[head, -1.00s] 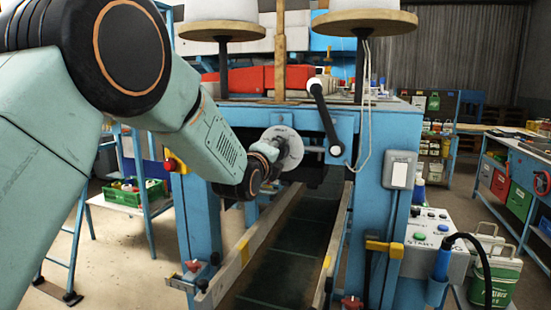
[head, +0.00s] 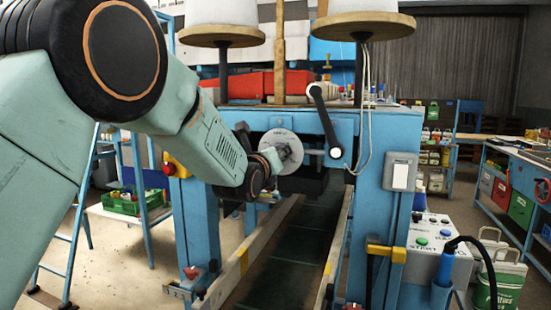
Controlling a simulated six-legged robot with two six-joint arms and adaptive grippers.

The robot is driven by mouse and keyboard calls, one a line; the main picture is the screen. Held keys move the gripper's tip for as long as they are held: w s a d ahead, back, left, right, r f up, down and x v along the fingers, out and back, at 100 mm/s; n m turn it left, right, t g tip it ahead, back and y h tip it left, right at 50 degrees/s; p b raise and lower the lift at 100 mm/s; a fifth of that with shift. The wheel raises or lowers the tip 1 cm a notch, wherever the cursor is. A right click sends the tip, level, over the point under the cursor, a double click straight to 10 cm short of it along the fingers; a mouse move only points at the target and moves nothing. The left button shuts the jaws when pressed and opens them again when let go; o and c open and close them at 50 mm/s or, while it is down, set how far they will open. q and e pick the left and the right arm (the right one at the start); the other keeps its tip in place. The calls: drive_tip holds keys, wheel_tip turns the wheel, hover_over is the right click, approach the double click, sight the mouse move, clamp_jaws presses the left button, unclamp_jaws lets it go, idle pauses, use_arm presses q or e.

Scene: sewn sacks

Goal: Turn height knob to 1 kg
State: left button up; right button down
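The height knob is a pale round dial (head: 285,148) on the front of the blue sewing machine frame (head: 345,125). Its face markings are too small to read. My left arm reaches in from the left, and my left gripper (head: 268,160) is at the dial's left and lower side. The wrist covers part of the dial and most of the fingers. I cannot tell whether the fingers touch or close on the dial. A dark part of the gripper shows above left of the dial. My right gripper is not in view.
A black crank lever (head: 325,122) hangs just right of the dial. Below runs a dark conveyor (head: 285,255) between two rails. A control box (head: 430,240) with buttons stands at right. Thread cones (head: 365,10) stand above. A green crate (head: 133,202) sits on a left shelf.

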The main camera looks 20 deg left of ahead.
use_arm(q)
drive_tip(key=shift+f+m, duration=0.3)
drive_tip(key=shift+f, duration=0.1)
drive_tip(key=o, duration=1.2)
drive_tip(key=shift+s+r, duration=0.1)
drive_tip(key=shift+r, duration=0.15)
drive_tip(key=shift+c, duration=0.2)
drive_tip(key=s, duration=1.2)
drive_tip(key=shift+r, duration=0.1)
